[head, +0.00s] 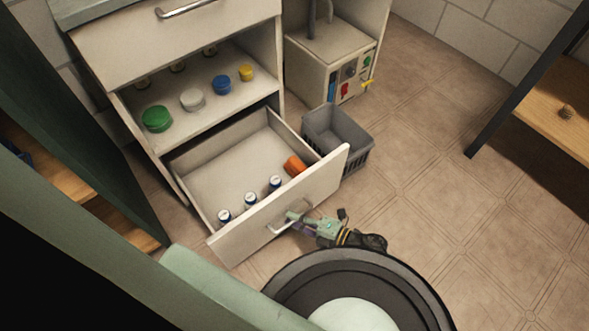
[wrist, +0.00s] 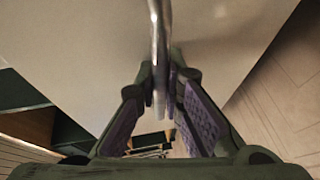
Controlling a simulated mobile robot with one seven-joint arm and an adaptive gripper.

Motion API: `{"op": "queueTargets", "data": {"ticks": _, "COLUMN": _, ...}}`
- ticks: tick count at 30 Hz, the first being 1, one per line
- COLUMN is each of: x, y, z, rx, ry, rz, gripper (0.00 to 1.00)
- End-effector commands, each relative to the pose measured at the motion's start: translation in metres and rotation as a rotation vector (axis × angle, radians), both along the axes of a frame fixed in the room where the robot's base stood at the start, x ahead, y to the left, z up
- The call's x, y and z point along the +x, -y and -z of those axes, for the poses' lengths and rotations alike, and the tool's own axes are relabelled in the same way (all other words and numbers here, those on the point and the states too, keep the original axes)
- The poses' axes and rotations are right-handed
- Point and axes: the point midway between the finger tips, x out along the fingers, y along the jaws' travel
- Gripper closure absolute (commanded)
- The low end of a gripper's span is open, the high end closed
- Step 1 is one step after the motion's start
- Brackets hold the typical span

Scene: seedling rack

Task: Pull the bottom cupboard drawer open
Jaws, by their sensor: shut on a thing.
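The bottom cupboard drawer (head: 325,185) stands pulled well out from the cream cupboard, and its inside shows in the head view. Several cans stand inside along its front, and an orange thing (head: 294,165) lies near its right end. My gripper (head: 294,216) is at the drawer's metal bar handle (head: 284,226). In the wrist view the handle (wrist: 160,50) runs between my two fingers (wrist: 163,95), which are shut on it. The drawer's front panel (wrist: 80,45) fills much of that view.
A grey basket (head: 340,138) stands on the floor close to the drawer's right end. The shelf above (head: 190,128) holds several coloured jars. A top drawer (head: 180,45) is closed. Tiled floor (head: 440,200) to the right is clear.

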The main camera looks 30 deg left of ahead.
Motion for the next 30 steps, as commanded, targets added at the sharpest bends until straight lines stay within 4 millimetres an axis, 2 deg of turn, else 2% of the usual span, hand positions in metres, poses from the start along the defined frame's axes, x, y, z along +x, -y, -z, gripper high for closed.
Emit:
{"op": "queueTargets", "data": {"ticks": 7, "x": 0.001, "y": 0.0, "z": -0.001, "rx": 0.001, "ry": -0.001, "rz": 0.002, "gripper": 1.0}}
{"op": "queueTargets", "data": {"ticks": 8, "x": 0.001, "y": 0.0, "z": -0.001, "rx": 0.001, "ry": -0.001, "rz": 0.002, "gripper": 0.9}}
{"op": "queueTargets", "data": {"ticks": 12, "x": 0.001, "y": 0.0, "z": 0.0, "rx": 0.001, "ry": -0.001, "rz": 0.002, "gripper": 0.82}}
{"op": "queueTargets", "data": {"ticks": 21, "x": 0.001, "y": 0.002, "z": 0.0, "rx": 0.0, "ry": 0.0, "rz": 0.002, "gripper": 0.82}}
{"op": "queueTargets", "data": {"ticks": 26, "x": 0.001, "y": 0.018, "z": -0.003, "rx": -0.002, "ry": 0.001, "rz": 0.004, "gripper": 0.82}}
{"op": "queueTargets", "data": {"ticks": 30, "x": 0.002, "y": 0.047, "z": -0.008, "rx": -0.003, "ry": 0.0, "rz": 0.006, "gripper": 0.82}}
